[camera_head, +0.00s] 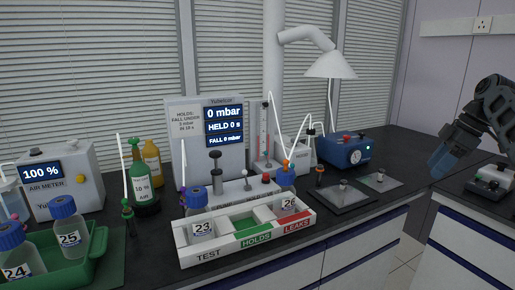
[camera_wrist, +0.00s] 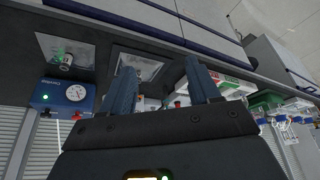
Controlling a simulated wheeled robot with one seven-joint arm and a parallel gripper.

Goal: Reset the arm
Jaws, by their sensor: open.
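My gripper (camera_head: 440,165) shows at the right of the head view, held in the air over the right-hand part of the benches, with my dark arm bent above it. In the wrist view my gripper (camera_wrist: 161,78) has its two blue fingers apart, with nothing between them. The wrist picture shows the bench and its devices upside down. No object is in contact with the fingers in either view.
A white tray (camera_head: 190,256) marked TEST, HOLDS and LEAKS holds bottles 23 (camera_head: 201,226) and 26 (camera_head: 288,203). A green crate (camera_head: 88,262) with bottles stands left. A blue gauge box (camera_head: 345,152) stands behind two flat plates.

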